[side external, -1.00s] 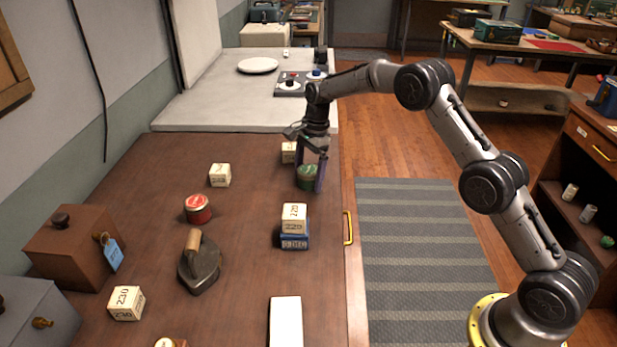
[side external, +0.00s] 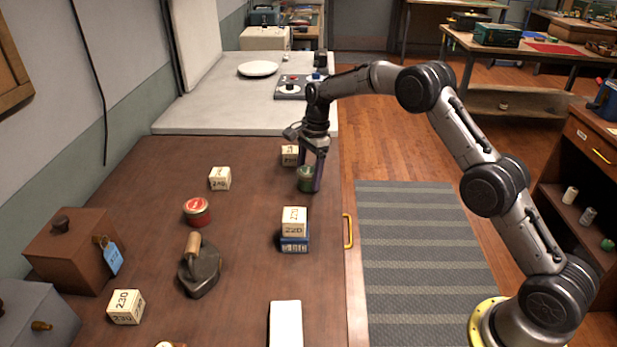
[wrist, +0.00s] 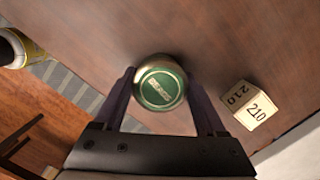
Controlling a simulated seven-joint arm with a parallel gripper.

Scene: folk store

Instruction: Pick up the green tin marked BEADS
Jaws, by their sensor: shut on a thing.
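The green tin (side external: 305,178) stands near the right edge of the brown counter. In the wrist view its round green lid (wrist: 160,88) faces the camera, with a pale label whose lettering is too small to read surely. My gripper (side external: 311,180) points down with one finger on each side of the tin. In the wrist view my gripper (wrist: 163,98) is shut on the tin at its sides. I cannot tell whether the tin's base is clear of the counter.
A cream block marked 210 (wrist: 249,105) lies close beside the tin. A block marked 220 (side external: 294,220) sits on a blue box (side external: 294,244) nearer the camera. A red tin (side external: 197,211), an iron (side external: 199,272) and a white block (side external: 220,178) stand to the left.

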